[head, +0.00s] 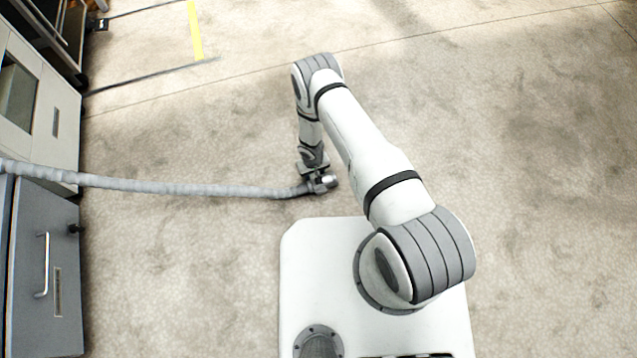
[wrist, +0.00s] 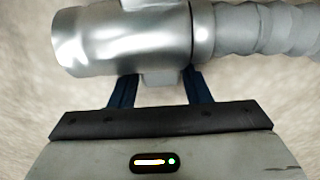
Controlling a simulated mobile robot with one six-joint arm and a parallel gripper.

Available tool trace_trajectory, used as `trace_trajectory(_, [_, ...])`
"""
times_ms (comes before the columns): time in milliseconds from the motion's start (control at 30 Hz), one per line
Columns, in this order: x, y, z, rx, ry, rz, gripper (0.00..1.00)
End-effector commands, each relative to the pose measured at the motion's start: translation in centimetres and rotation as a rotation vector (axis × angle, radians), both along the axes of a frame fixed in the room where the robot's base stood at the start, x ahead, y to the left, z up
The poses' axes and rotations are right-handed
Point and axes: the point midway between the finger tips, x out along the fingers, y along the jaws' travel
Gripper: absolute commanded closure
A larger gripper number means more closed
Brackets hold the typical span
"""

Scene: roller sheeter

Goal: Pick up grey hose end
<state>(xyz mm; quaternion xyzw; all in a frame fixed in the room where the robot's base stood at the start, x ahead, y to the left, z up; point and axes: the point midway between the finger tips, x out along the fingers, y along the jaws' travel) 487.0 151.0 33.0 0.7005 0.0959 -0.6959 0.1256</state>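The grey hose end (wrist: 130,38) has a smooth, shiny metal cuff that lies across the top of the wrist view. In the head view the hose end (head: 327,182) is at the tip of my arm. My gripper (wrist: 160,82) has its two dark blue fingers on either side of a small grey block under the cuff. The fingertips are partly hidden behind the cuff. In the head view my gripper (head: 316,180) is at the hose end, just beyond my white base.
The ribbed grey hose (head: 190,187) runs left from the hose end to a grey-white machine (head: 40,115). A grey drawer cabinet (head: 48,270) with a handle stands at the lower left. The floor to the right is clear. A yellow stripe (head: 195,30) marks the floor at the top.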

Motion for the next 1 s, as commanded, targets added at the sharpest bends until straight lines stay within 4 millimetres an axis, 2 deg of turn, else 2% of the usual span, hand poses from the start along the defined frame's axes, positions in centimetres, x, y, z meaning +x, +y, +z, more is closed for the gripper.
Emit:
trace_trajectory(67, [0.0, 0.0, 0.0, 0.000, 0.000, 0.000, 0.64])
trace_trajectory(500, [0.0, 0.0, 0.0, 0.000, 0.000, 0.001, 1.00])
trace_trajectory(800, [0.0, 0.0, 0.3, 0.000, 0.000, 0.001, 1.00])
trace_trajectory(1000, [0.0, 0.0, 3.0, 0.000, -0.001, 0.000, 1.00])
